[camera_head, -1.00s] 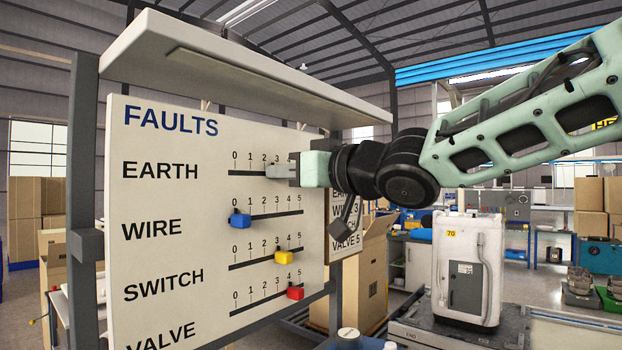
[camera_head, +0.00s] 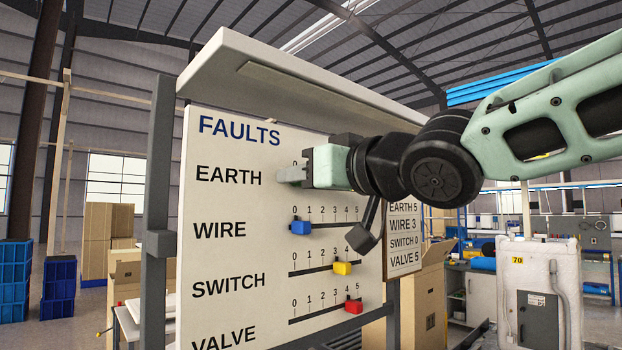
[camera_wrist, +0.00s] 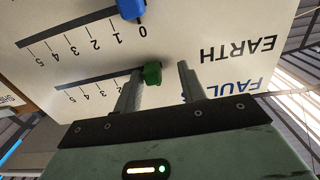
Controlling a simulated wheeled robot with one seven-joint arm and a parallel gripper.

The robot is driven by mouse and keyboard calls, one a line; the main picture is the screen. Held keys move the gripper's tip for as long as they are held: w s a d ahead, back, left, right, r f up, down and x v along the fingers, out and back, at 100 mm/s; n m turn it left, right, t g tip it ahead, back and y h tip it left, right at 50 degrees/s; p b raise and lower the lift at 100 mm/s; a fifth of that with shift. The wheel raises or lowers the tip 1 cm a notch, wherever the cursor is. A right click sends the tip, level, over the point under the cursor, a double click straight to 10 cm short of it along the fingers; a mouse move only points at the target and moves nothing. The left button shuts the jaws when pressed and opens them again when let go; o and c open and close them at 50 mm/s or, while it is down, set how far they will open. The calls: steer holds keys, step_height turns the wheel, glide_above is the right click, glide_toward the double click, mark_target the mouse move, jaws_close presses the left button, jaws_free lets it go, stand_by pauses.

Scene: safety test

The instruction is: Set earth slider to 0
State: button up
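The FAULTS panel (camera_head: 235,250) has rows for EARTH, WIRE, SWITCH and VALVE. The green earth slider (camera_wrist: 152,73) shows in the wrist view, which is upside down. It sits at the zero end of its track, against or very near the left finger.
A side sign (camera_head: 404,235) lists values, with EARTH 5. A shelf (camera_head: 300,85) overhangs the panel above my gripper.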

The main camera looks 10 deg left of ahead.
steer(key=shift+w+d, duration=0.1)
steer(key=shift+w, duration=0.05)
steer(key=p+v, duration=1.4)
steer(key=v, duration=0.3)
steer(key=shift+d, duration=0.2)
steer(key=shift+f, duration=0.1)
